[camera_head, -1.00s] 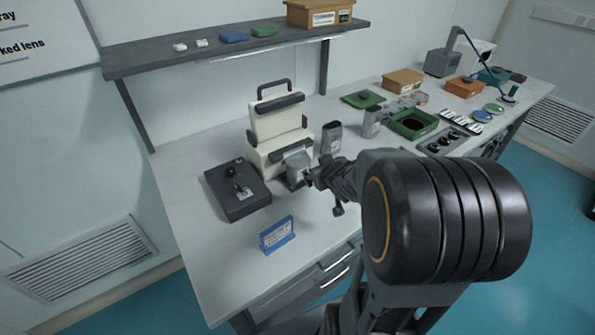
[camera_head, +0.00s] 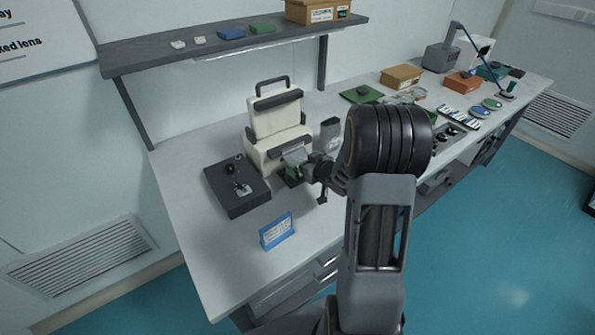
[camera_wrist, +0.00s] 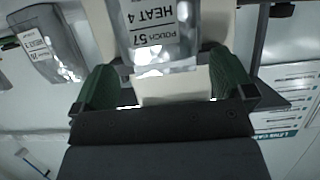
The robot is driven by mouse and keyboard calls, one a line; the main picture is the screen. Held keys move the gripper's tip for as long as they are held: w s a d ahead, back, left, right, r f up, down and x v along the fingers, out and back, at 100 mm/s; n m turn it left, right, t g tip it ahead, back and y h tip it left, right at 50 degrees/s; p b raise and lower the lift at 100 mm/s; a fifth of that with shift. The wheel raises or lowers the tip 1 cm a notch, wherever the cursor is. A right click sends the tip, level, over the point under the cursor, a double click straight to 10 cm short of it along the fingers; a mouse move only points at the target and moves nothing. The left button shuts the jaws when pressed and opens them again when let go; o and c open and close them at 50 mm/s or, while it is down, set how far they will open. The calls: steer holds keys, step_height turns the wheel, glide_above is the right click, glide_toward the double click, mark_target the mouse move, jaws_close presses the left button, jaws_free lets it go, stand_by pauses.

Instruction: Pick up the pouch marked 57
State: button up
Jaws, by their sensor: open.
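The pouch marked 57 (camera_wrist: 160,35) is a clear and silvery packet with a white label, which also reads HEAT 4. In the wrist view it is at the top centre, upside down, ahead of and between the green fingers of my gripper (camera_wrist: 163,78). My gripper is open, with a gap visible between each finger and the pouch's sides. In the head view my gripper (camera_head: 293,174) is at the front of the cream sealer-like machine (camera_head: 275,119). The pouch (camera_head: 297,157) shows there as a small grey patch, partly hidden by my wrist.
In the head view, a dark box (camera_head: 237,187) stands left of the machine and a blue sign (camera_head: 277,231) in front. A shelf (camera_head: 215,50) runs above.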

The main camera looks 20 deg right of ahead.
mark_target(297, 159)
steer(key=shift+p+x, duration=0.45)
steer(key=shift+x, duration=2.3)
steer(key=shift+d, duration=0.1)
steer(key=c, duration=0.8)
